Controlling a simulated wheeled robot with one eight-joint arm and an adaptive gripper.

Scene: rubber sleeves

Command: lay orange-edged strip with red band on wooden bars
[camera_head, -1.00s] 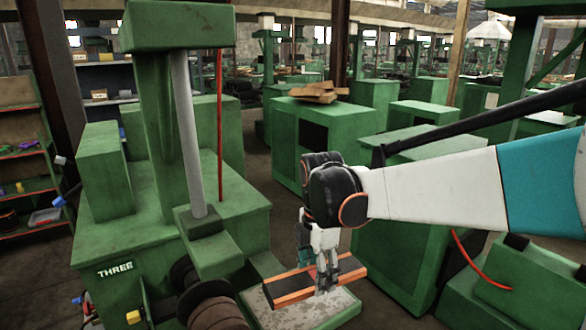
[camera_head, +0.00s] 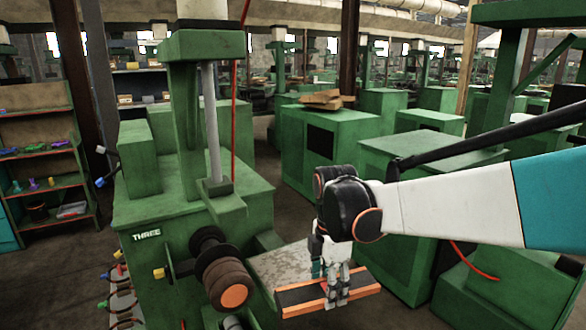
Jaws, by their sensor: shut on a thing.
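The orange-edged strip (camera_head: 300,299) is a flat dark piece with orange along its long edges. It lies level in my gripper (camera_head: 337,296), whose fingers are shut on it right of its middle. It is at the front of a pale worn plate (camera_head: 290,264) on the green machine and hides part of it. I cannot make out the red band at this size. Brown wooden pieces (camera_head: 326,99), which look like bars or boards, lie on a green cabinet (camera_head: 310,150) further back, well apart from my gripper.
A green machine (camera_head: 147,262) marked THREE, with brown rollers (camera_head: 225,279), stands left of my gripper. More green cabinets (camera_head: 395,170) stand behind and right of it. A shelf (camera_head: 45,160) with small coloured items is at far left. Bare floor shows between machine and cabinets.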

